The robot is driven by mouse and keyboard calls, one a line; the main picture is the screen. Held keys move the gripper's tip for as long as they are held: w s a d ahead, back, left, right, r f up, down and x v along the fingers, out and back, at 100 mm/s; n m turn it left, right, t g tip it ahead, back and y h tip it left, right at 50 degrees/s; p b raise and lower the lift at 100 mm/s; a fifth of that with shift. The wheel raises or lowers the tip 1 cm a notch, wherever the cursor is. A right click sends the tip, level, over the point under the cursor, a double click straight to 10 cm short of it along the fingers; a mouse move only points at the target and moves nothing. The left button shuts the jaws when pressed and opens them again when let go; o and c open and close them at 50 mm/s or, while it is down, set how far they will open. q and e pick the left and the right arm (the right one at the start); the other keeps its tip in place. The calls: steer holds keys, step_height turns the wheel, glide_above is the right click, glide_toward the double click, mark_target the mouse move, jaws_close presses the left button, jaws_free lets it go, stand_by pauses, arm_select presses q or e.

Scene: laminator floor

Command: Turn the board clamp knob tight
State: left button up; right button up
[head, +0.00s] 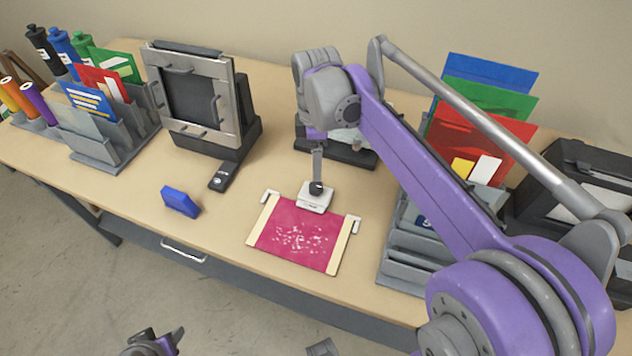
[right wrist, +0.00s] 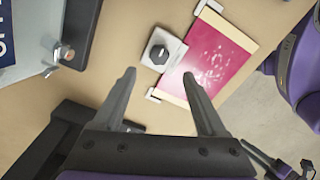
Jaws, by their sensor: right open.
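The black clamp knob (head: 316,187) sits on a white clamp block (head: 314,202) at the back edge of a crimson board (head: 297,238) with cream side strips. In the right wrist view the knob (right wrist: 158,54) has a pale mark on top and lies just beyond the fingertips, centred across the gap. My right gripper (right wrist: 159,75) is open and empty, with its fingers either side of that gap. In the head view the right gripper (head: 318,172) points down over the knob; exact clearance is unclear. My left gripper (head: 155,345) is partly cut off at the bottom edge, low before the table.
A blue block (head: 180,201) and a black remote-like device (head: 224,176) lie left of the board. A framed press (head: 196,95) stands behind them. File racks (head: 95,145) stand at left; another rack (head: 400,262) is close right of the board.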

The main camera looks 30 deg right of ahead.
mark_target(316, 185)
step_height(316, 185, down, 9)
steer(key=shift+w+r+b, duration=0.1)
steer(key=shift+b, duration=0.25)
jaws_close()
